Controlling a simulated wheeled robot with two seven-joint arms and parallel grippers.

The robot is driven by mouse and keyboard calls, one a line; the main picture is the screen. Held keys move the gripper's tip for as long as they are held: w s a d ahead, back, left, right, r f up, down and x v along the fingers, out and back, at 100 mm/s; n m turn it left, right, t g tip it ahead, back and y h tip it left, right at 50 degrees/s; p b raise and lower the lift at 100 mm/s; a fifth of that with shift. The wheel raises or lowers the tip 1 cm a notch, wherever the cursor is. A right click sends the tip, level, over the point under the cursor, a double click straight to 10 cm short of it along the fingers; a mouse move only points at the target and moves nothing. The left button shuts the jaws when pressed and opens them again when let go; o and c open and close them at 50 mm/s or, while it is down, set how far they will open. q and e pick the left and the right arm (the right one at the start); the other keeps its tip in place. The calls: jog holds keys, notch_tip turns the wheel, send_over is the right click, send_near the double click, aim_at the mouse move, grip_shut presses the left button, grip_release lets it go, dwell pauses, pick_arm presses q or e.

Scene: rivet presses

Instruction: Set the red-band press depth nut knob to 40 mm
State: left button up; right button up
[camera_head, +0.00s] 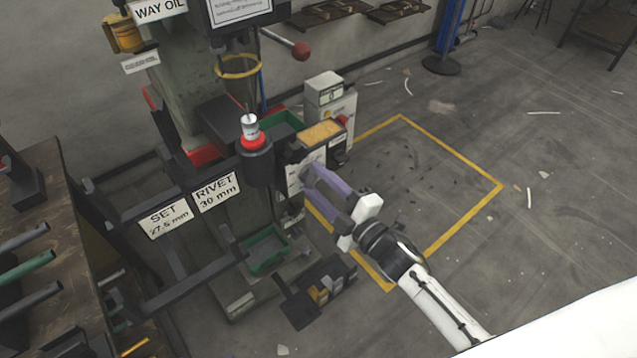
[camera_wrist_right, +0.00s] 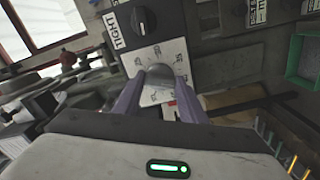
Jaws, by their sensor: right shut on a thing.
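The press (camera_head: 165,85) with red parts stands at the left-centre of the head view. A white dial plate (camera_wrist_right: 157,56) with printed marks shows in the right wrist view, with a grey round knob (camera_wrist_right: 160,75) in front of it. My right gripper (camera_head: 312,178) reaches the press's side panel from the lower right. Its purple fingers are shut on the grey knob, one on each side, as the right wrist view shows. The fingers hide part of the knob and dial, and the setting cannot be read. My left gripper is not in view.
Signs read SET 27.5 mm (camera_head: 165,219) and RIVET 30 mm (camera_head: 216,192). A black knob (camera_wrist_right: 140,18) sits on the panel above the dial. A green bin (camera_head: 264,250) is low on the press. A bench (camera_head: 60,215) with rods stands at left. Floor at right is mostly open.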

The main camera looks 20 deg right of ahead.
jog(key=shift+n, duration=0.4)
jog(key=o, duration=1.1)
jog(key=shift+c, duration=0.2)
jog(key=v, duration=1)
jog(key=shift+s, duration=0.2)
jog(key=s+a+f+m+g+h, duration=0.3)
jog(key=s+f+m+g, duration=0.5)
jog(key=s+f+m, duration=0.7)
jog(key=shift+s+f+m+h, duration=0.35)
jog(key=shift+s+m, duration=0.15)
jog(key=shift+s, duration=0.1)
